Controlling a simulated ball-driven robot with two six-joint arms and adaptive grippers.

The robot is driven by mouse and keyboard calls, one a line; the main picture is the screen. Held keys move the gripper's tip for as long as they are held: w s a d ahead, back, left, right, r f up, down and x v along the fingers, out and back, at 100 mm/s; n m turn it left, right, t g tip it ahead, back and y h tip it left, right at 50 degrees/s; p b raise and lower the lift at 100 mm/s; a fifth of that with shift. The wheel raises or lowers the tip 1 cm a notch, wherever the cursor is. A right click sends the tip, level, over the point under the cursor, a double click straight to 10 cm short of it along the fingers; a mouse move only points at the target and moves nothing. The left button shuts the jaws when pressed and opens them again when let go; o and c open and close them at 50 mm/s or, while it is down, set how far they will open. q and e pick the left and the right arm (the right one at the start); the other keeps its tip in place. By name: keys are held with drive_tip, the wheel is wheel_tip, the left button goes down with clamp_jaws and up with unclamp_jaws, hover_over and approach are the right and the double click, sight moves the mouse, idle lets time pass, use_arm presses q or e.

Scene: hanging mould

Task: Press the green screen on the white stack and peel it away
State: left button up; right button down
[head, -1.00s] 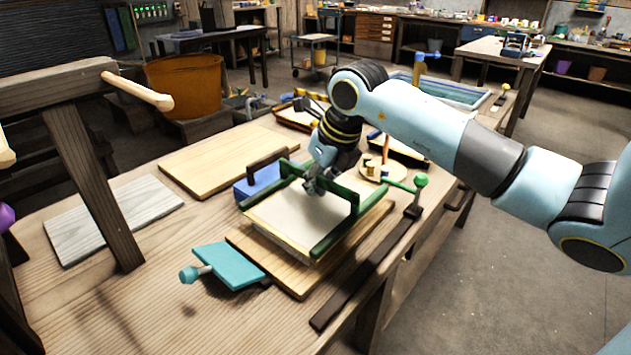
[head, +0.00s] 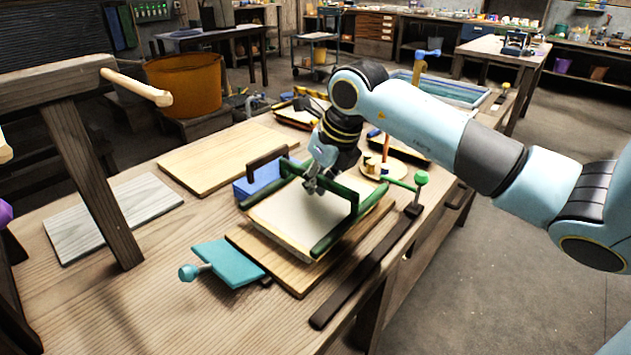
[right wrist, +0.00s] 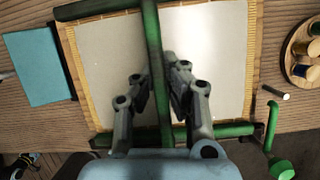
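The green screen (head: 327,243), with green side bars and a raised green handle bar (head: 340,196), lies over the white stack (head: 283,219) on a wooden board. In the right wrist view the handle (right wrist: 156,70) crosses the pale sheet (right wrist: 205,60). My right gripper (head: 316,184) is low over the screen, pointing down. In the right wrist view its fingers (right wrist: 155,78) lie on both sides of the handle, close against it, and appear shut on it. I cannot tell exactly where screen and stack meet. My left gripper is not in view.
A teal paddle (head: 229,263) lies left of the board. A green knobbed lever (head: 421,179) and a round tray with spools (head: 400,171) are on the right. A blue block (head: 256,183) sits behind. A dark wooden frame (head: 86,165) stands at left. Bare table lies in front.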

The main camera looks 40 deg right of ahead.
drive_tip(key=shift+f+b, duration=0.6)
drive_tip(key=shift+f, duration=0.15)
idle(1.4)
drive_tip(key=shift+r, duration=0.15)
drive_tip(key=shift+r+p, duration=3.35)
drive_tip(key=shift+r, duration=1.35)
